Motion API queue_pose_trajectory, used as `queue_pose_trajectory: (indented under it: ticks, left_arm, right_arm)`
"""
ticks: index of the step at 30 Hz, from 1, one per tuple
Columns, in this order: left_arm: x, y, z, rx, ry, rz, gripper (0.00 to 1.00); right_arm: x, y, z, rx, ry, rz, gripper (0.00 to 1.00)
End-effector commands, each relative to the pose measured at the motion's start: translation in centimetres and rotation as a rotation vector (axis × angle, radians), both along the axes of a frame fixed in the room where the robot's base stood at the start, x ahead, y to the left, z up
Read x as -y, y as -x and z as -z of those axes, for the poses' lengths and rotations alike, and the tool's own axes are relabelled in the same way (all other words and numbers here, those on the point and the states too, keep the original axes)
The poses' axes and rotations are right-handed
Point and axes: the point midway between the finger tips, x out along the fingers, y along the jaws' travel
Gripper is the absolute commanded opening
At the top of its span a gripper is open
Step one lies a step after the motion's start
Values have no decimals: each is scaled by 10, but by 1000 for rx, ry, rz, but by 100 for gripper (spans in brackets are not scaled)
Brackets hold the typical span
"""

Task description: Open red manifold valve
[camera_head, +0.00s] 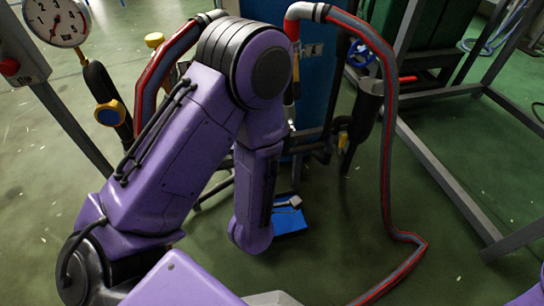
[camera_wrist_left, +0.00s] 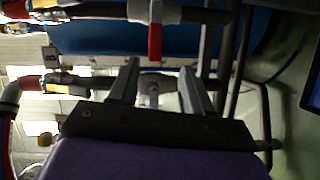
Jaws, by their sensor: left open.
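In the left wrist view a red valve handle (camera_wrist_left: 155,42) hangs from a grey fitting (camera_wrist_left: 150,12) on a horizontal pipe at the top. My left gripper (camera_wrist_left: 158,68) is open, its two dark fingers pointing up the picture. The red handle lies just past the gap between the fingertips, and nothing is seen held. Contact cannot be judged. A second pipe with a grey fitting (camera_wrist_left: 153,92) shows between and behind the fingers. In the head view my purple left arm covers the middle and hides its gripper. A small dark red part (camera_head: 291,28) shows under the hose elbow. My right gripper is out of view.
A red-striped hose (camera_head: 388,140) hangs right of my arm and reaches the floor. A pressure gauge (camera_head: 55,20) stands at the upper left. A blue handwheel (camera_head: 361,53) and grey frame legs (camera_head: 440,185) are at the right. Green floor is open at lower right.

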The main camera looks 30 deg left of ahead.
Motion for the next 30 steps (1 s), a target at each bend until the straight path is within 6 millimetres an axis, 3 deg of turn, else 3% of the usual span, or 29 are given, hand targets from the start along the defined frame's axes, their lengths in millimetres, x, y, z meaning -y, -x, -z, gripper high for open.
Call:
queue_pose_trajectory:
  ticks: [1,8,15,21,30]
  left_arm:
    - [1,-2,12,50,27,-9,49]
    - [-6,-17,3,126,72,-26,49]
    - [-30,-65,2,122,72,-24,49]
    - [-44,-91,2,119,70,-22,49]
    - [-47,-97,1,116,68,-21,49]
  right_arm:
    - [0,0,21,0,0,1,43]
    - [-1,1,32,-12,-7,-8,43]
    - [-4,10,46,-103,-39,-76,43]
    - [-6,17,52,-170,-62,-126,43]
    - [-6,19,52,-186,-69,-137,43]
